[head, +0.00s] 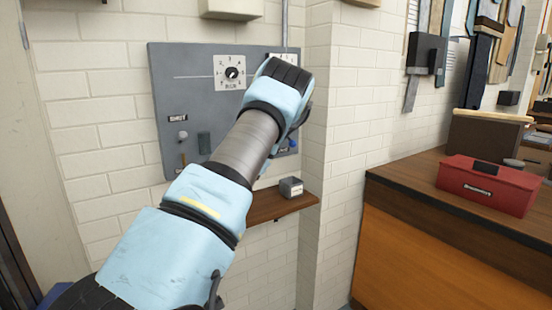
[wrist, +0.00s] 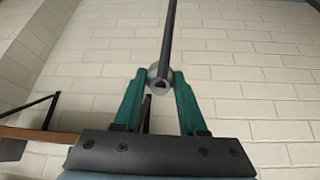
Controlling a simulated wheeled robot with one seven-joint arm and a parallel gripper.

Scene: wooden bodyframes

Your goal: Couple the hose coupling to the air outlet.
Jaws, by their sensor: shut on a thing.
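In the wrist view, my gripper (wrist: 161,82) has its two teal fingers closed on a round grey metal piece, which looks like the hose coupling (wrist: 155,75). A dark hose or rod (wrist: 170,30) runs from the coupling to the top of the picture. In the head view, my arm reaches up across a grey wall panel (head: 165,80) and hides my gripper and the coupling. The panel carries a dial (head: 232,73), a grey knob (head: 183,135), a dark block (head: 204,142) and a blue fitting (head: 293,142). I cannot tell which part is the air outlet.
A small wooden shelf (head: 265,210) below the panel holds a small grey box (head: 291,187). A brick pillar juts out right of the panel. A wooden workbench (head: 440,235) with a red toolbox (head: 488,187) stands at the right.

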